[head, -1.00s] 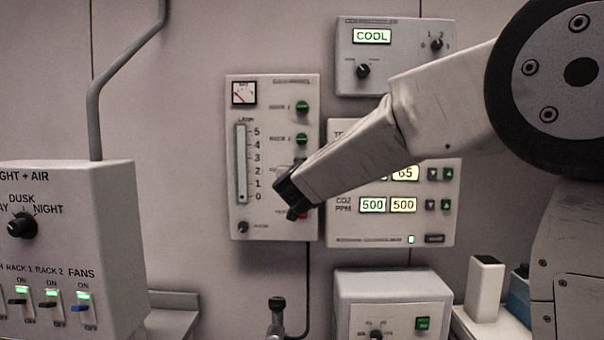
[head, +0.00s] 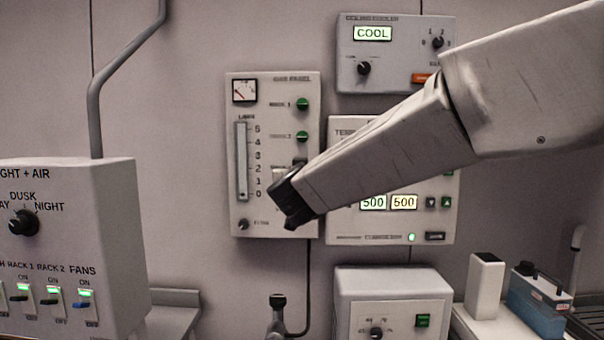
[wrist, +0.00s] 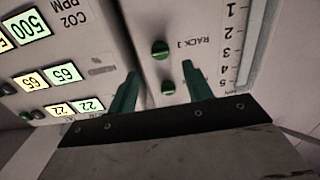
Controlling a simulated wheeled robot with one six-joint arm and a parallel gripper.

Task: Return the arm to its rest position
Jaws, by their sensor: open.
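My arm reaches in from the right in the head view. My gripper (head: 289,205) hangs in front of the lower right part of the gas panel (head: 262,215). Its fingers are small and dark there. In the wrist view my gripper (wrist: 160,85) shows two green fingers spread apart with nothing between them. Beyond them is the panel face with green knobs (wrist: 160,49) and a number scale. My arm hides part of the display panel (head: 340,225) to the right of the gas panel.
A cooler panel (head: 350,75) reading COOL is above right. A light and air box (head: 90,220) with switches stands at left. Below are a grey box with a green button (head: 390,285), a white block (head: 485,287) and a blue container (head: 538,310).

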